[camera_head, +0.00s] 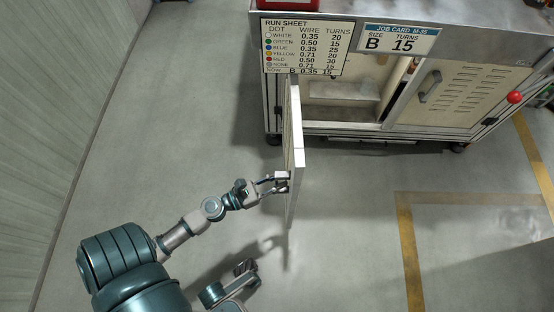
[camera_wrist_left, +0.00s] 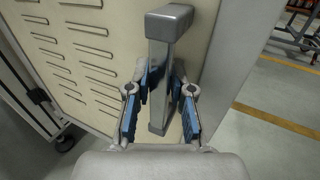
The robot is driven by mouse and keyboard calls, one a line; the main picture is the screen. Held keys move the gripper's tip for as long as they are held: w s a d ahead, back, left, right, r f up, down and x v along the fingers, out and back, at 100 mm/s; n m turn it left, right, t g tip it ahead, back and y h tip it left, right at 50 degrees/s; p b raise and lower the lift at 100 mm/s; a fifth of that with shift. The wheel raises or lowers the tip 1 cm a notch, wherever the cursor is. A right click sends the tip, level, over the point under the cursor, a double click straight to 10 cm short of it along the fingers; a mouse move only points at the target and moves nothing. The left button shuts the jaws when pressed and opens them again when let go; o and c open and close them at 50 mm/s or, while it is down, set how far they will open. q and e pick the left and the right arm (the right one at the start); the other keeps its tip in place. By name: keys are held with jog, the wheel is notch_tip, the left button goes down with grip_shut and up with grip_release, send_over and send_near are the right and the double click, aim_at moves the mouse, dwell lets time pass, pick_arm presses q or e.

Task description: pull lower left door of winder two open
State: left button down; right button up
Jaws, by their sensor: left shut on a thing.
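The lower left door (camera_head: 294,150) of the winder stands swung wide open, seen nearly edge-on in the head view. In the left wrist view its cream panel with louvre slots (camera_wrist_left: 75,50) fills the left and middle. My left gripper (camera_head: 282,182) is at the door's handle, and the wrist view shows its blue-padded fingers (camera_wrist_left: 160,105) on both sides of the grey bar handle (camera_wrist_left: 163,70), shut on it. My right gripper (camera_head: 245,268) appears low in the head view, away from the door; its jaws are too small to judge.
The winder cabinet (camera_head: 480,60) stands at the top, with its left bay open and its right door (camera_head: 450,95) closed. A red knob (camera_head: 515,97) sits at its right. A run sheet (camera_head: 306,45) and job card (camera_head: 398,38) hang above. The floor left of the door is clear.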

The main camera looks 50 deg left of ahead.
pick_arm(q)
jog(key=c, duration=1)
grip_release()
jog(key=shift+d, duration=0.1)
jog(key=shift+c, duration=0.2)
jog(key=shift+s, duration=0.1)
jog(key=v, duration=1.1)
jog(key=shift+s, duration=0.4)
